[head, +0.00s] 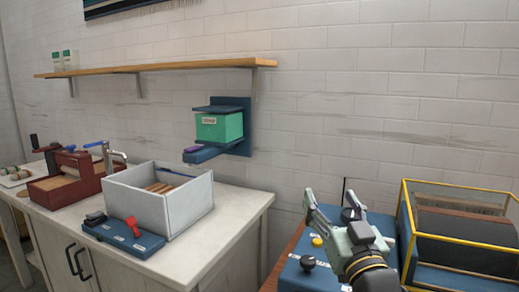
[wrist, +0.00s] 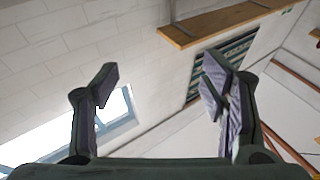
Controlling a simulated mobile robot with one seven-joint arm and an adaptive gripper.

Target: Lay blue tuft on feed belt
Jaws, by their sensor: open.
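I cannot make out a blue tuft for certain. A small purple patch (head: 206,149) lies on the blue ledge under the green box on the wall; it is too small to identify. I cannot pick out a feed belt for certain; a yellow-framed machine (head: 408,222) with blue sides stands at the right of the head view. My gripper (head: 322,200) is raised at the machine's left, fingers apart. In the wrist view my gripper (wrist: 160,85) is open with nothing between its fingers, facing wall and ceiling. The right finger's inner side looks streaked lilac-grey.
A blue control box (head: 297,275) with a black knob and yellow button sits below my gripper. A white basin (head: 150,208), a blue panel with a red lever (head: 132,228) and a red roller device (head: 65,182) are on the left counter. A wooden shelf (head: 160,68) is above.

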